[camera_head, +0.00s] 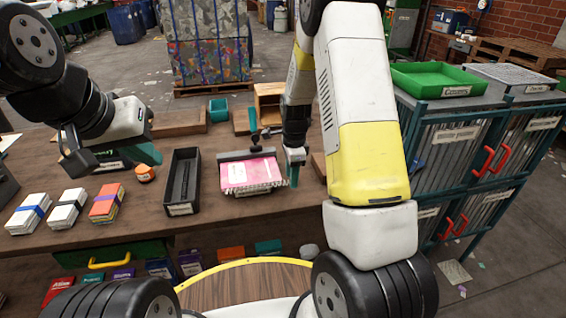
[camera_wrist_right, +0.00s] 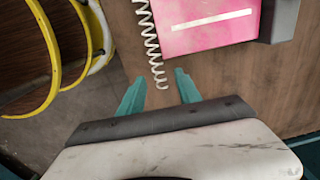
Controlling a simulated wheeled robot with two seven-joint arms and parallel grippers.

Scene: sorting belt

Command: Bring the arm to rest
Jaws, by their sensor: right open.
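My right gripper (camera_head: 291,170) hangs low over the workbench (camera_head: 225,222), just right of a pink spiral-bound pad (camera_head: 248,172). In the right wrist view its two teal fingertips (camera_wrist_right: 159,90) are apart with nothing gripped. The pad's white coil (camera_wrist_right: 152,45) runs down close to the fingertips; whether they touch cannot be told. The pink pad (camera_wrist_right: 205,25) lies beyond them. My left gripper (camera_head: 120,152) is above the left part of the bench, with a teal finger showing; its jaw gap is not clear.
A black tray (camera_head: 170,190), an orange round item (camera_head: 145,173) and several banded card stacks (camera_head: 67,210) are on the bench. A wooden box (camera_head: 268,92) stands behind. A cabinet with a green tray (camera_head: 437,80) is at right. A yellow-rimmed round top (camera_head: 245,285) is in front.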

